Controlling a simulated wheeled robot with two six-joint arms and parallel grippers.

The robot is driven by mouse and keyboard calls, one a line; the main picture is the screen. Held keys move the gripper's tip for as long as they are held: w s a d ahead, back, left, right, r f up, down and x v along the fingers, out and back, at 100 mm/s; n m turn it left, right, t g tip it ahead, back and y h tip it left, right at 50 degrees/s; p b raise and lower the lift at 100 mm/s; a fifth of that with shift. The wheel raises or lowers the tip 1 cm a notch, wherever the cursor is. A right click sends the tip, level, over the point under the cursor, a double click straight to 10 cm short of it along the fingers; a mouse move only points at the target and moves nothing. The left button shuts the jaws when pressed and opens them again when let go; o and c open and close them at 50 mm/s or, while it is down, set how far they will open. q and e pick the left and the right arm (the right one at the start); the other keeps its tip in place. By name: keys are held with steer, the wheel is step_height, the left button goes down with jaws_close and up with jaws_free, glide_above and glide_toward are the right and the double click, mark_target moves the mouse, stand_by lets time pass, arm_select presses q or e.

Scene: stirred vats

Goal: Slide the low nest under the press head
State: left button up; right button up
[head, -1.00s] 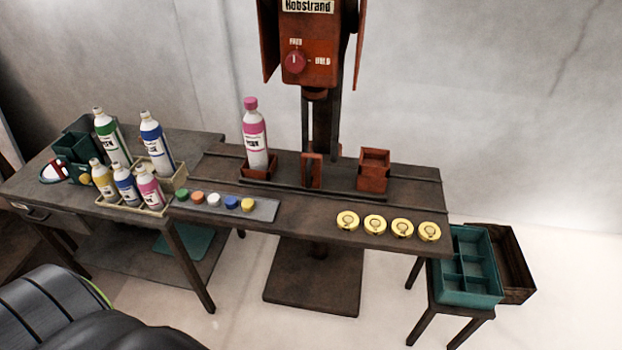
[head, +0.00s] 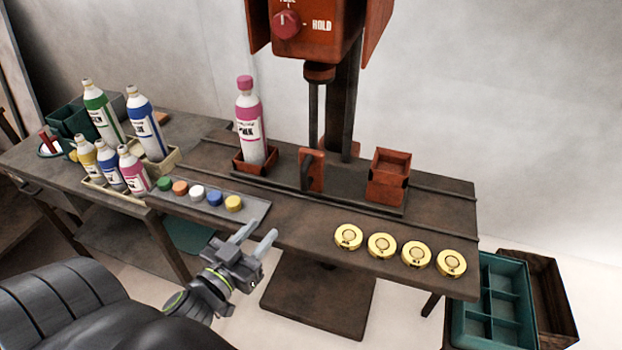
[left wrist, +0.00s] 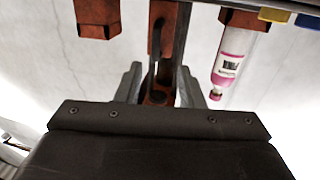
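The low nest (head: 243,165) is a shallow red holder at the left of a dark sliding plate (head: 340,196), with a pink-labelled, pink-capped bottle (head: 249,125) upright in it. A taller red nest (head: 388,182) stands at the plate's right end. My left gripper (head: 257,236) is open and empty, in front of the bench edge, apart from the handle. In the left wrist view, the handle (left wrist: 165,40) shows between and beyond the open fingers. My right gripper is not in view.
Several yellow lids (head: 382,245) lie at the bench's front right. A grey strip (head: 250,208) with coloured caps lies at front left. Several bottles stand on the left table. A teal divided box (head: 490,300) and a brown crate (head: 545,290) stand at lower right.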

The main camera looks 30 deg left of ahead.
mark_target(302, 181)
arm_select(q)
steer(key=w+p, duration=0.1)
steer(key=w, duration=0.4)
steer(key=w+r+p, duration=0.1)
steer(key=w+p, duration=0.1)
steer(key=w, duration=0.4)
steer(key=w+p, duration=0.1)
steer(key=w, duration=0.5)
steer(key=shift+w+a+r, duration=0.1)
steer(key=shift+w+r, duration=0.05)
steer(key=shift+r, duration=0.1)
steer(key=shift+c, duration=0.4)
jaws_close()
